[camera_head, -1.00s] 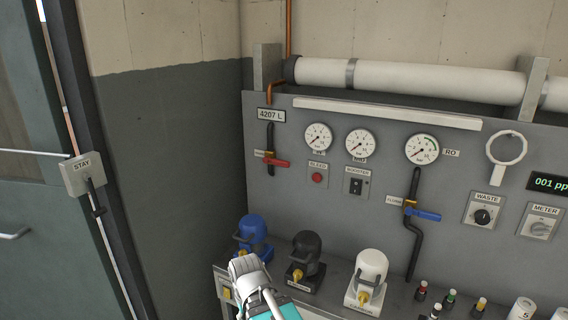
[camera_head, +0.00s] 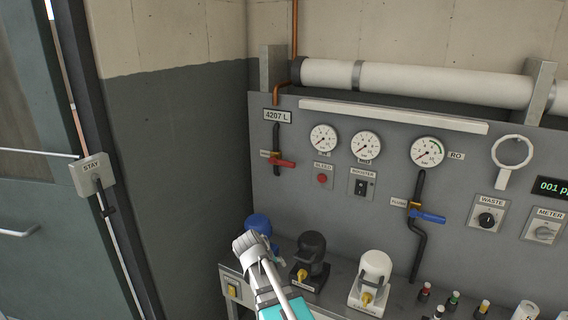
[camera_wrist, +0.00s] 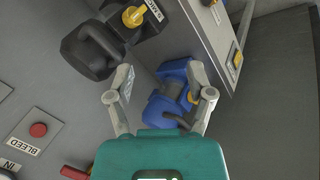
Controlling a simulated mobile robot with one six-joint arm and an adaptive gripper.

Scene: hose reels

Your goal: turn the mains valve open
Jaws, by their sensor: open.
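The valve with the red lever (camera_head: 281,162) sits on a dark vertical pipe on the grey panel, below the 4207 L plate. Its lever points right, across the pipe; the small label beside it is too small to read. A bit of the red lever also shows at the bottom left of the wrist view (camera_wrist: 75,172). My gripper (camera_wrist: 158,70) is open and empty in the wrist view, its fingers spread over the bench with the blue canister (camera_wrist: 173,95) beyond them. It is apart from the valve. In the head view my arm stands below the valve.
A black canister (camera_head: 311,254) and a white canister (camera_head: 374,275) stand on the bench beside the blue one. The red bleed button (camera_head: 322,179), gauges and a blue-lever valve (camera_head: 428,217) are on the panel. The dark wall (camera_head: 170,160) left of the panel is bare.

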